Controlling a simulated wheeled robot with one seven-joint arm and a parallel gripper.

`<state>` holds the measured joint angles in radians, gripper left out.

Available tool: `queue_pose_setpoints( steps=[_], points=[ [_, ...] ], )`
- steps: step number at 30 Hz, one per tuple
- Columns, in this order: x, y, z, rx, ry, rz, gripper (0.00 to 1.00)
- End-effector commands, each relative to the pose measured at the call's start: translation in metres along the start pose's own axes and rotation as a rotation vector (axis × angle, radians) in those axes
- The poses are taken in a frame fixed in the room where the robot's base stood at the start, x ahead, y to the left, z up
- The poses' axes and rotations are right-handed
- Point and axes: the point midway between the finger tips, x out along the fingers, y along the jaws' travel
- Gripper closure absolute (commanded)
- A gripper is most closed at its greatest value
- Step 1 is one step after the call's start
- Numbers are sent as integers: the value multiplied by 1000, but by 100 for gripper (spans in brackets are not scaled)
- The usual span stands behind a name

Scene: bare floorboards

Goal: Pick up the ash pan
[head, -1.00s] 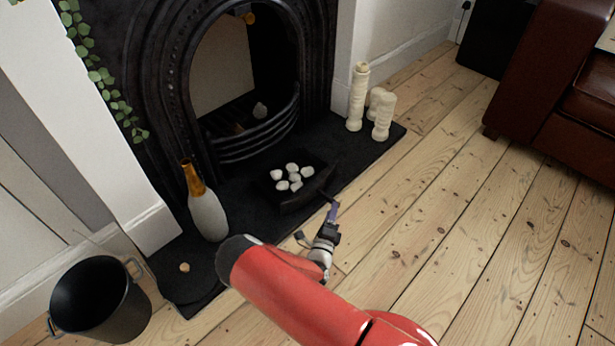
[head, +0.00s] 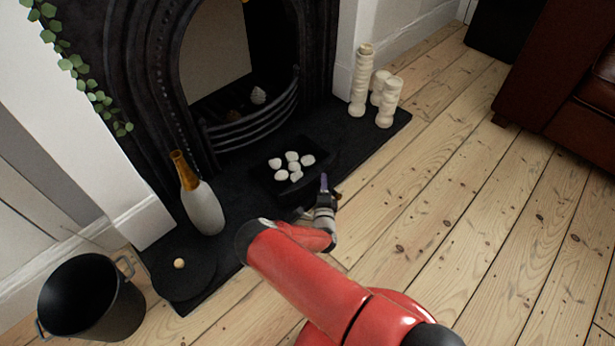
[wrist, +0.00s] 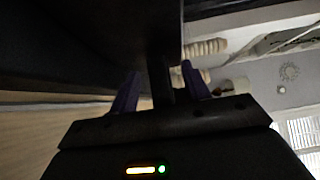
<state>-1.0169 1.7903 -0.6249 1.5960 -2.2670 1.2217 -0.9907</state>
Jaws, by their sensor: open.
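The ash pan (head: 297,190) is a black tray holding several white stones (head: 292,165). It sits on the dark hearth, in front of the grate in the head view. My gripper (head: 324,187) is at the pan's front edge, on the side towards the floorboards. In the wrist view, the two purple fingers of my gripper (wrist: 161,72) stand apart. A dark bar, seemingly the handle of the pan (wrist: 90,40), runs between them. Whether either finger touches it, I cannot tell. In the head view the handle is hidden by my gripper.
A white bottle with an amber neck (head: 203,208) stands left of the pan on the hearth (head: 235,225). Cream candles (head: 360,85) stand at its right end. A black bucket (head: 110,310) is at lower left. A brown sofa (head: 565,75) is at upper right. Open floorboards lie right.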

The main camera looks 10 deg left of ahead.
Motion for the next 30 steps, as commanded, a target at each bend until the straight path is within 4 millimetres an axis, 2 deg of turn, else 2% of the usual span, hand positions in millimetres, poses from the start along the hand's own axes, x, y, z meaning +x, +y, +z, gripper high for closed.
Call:
queue_pose_setpoints(
  steps=[5, 16, 30],
  points=[
    [0, 0, 0, 0, 0, 0, 53],
    [0, 0, 0, 1, 0, 0, 100],
    [1, -5, 1, 2, 0, -4, 100]
  ],
)
